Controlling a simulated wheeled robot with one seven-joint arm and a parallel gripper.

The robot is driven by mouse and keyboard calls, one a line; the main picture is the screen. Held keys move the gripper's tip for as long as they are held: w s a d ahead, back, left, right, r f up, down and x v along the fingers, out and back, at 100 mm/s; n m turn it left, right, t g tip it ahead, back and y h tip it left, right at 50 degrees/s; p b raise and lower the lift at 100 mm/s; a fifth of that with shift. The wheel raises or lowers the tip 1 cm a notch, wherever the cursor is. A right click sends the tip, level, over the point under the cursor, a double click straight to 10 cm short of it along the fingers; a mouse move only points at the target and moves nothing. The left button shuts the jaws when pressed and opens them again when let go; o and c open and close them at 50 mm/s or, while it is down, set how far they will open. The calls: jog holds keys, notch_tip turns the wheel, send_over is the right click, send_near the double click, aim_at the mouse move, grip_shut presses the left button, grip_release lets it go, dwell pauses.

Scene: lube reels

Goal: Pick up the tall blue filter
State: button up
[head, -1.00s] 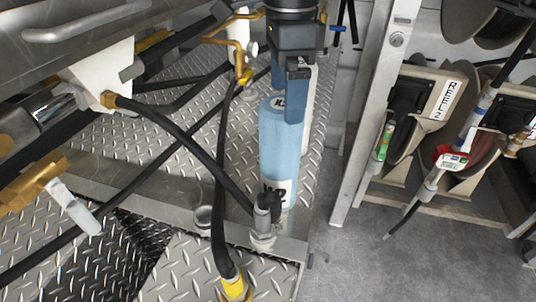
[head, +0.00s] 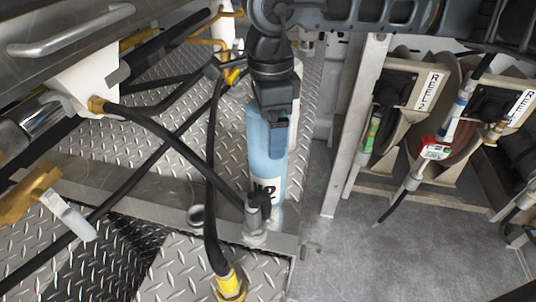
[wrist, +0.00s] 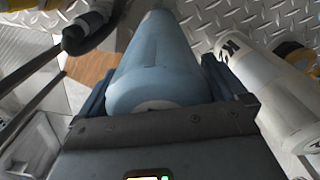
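The tall blue filter (head: 265,185) stands upright on the diamond-plate deck near its right edge, with a white label low on its side. My gripper (head: 272,140) is over its upper part, and one dark finger covers some of the filter in the head view. In the wrist view the blue filter (wrist: 155,75) runs between my two fingers (wrist: 160,88), one on each side. The fingers look open around it, with narrow gaps. The filter's top end lies close to the palm.
In the wrist view a white filter (wrist: 240,80) with dark lettering stands close beside the right finger. A black hose (head: 212,170) and a grey fitting (head: 255,220) are close in front of the blue filter. Hose reels (head: 440,130) stand at right, and the grey floor (head: 345,255) is clear.

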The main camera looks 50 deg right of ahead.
jog(key=c, duration=1.5)
jog(key=shift+r, duration=0.15)
jog(key=shift+c, duration=0.2)
